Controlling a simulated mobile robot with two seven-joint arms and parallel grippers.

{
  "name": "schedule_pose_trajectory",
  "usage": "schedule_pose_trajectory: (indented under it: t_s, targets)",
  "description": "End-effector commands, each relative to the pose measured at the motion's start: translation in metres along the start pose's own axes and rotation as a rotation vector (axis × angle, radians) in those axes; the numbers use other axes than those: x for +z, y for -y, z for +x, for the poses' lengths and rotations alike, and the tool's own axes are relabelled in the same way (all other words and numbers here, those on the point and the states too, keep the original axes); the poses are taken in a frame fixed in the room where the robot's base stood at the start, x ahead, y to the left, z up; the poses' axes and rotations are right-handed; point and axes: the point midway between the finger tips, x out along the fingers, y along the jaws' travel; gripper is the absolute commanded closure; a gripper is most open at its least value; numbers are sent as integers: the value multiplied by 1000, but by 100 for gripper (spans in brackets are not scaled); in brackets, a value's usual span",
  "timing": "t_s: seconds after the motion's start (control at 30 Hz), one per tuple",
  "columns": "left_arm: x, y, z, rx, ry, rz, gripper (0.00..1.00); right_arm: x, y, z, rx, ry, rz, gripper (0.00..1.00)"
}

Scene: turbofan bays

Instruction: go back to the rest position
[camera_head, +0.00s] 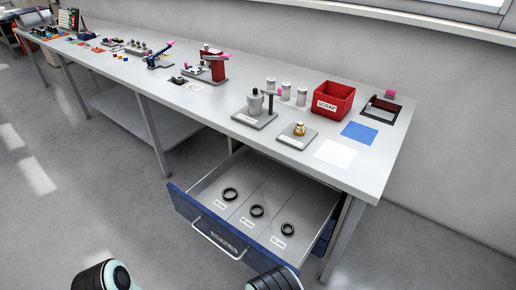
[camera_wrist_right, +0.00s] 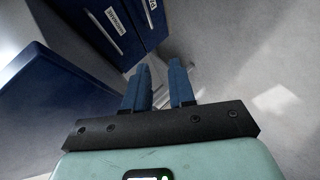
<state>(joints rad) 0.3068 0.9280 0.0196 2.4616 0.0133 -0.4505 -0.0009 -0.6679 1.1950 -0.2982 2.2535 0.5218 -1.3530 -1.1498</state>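My right gripper (camera_wrist_right: 160,68) shows in the right wrist view with its two blue fingers apart and nothing between them. It is over the floor, near blue drawer fronts with bar handles (camera_wrist_right: 102,32). In the head view only rounded dark and pale parts of my arms show at the bottom edge, so my left gripper is out of sight. Both arms are apart from the bench and the open drawer there.
The blue-fronted drawer (camera_head: 212,227) stands pulled out under the long bench (camera_head: 377,176), with black rings (camera_head: 257,211) in its labelled lanes. A red scrap bin (camera_head: 333,101), a blue mat (camera_head: 359,133) and a white mat (camera_head: 335,154) are on top. Floor at left is clear.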

Motion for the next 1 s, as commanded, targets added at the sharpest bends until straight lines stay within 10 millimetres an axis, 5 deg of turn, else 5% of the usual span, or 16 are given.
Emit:
schedule_pose_trajectory:
  t_s: [0.1,0.3,0.6,1.0]
  targets:
    - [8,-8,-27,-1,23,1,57,60,16,-18,-244,190,342,76]
    - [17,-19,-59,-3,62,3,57,116,43,-84,-563,545,923,76]
    - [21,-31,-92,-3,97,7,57,127,42,-173,-792,959,1453,76]
    - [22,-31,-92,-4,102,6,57,127,43,-185,-818,1023,1514,76]
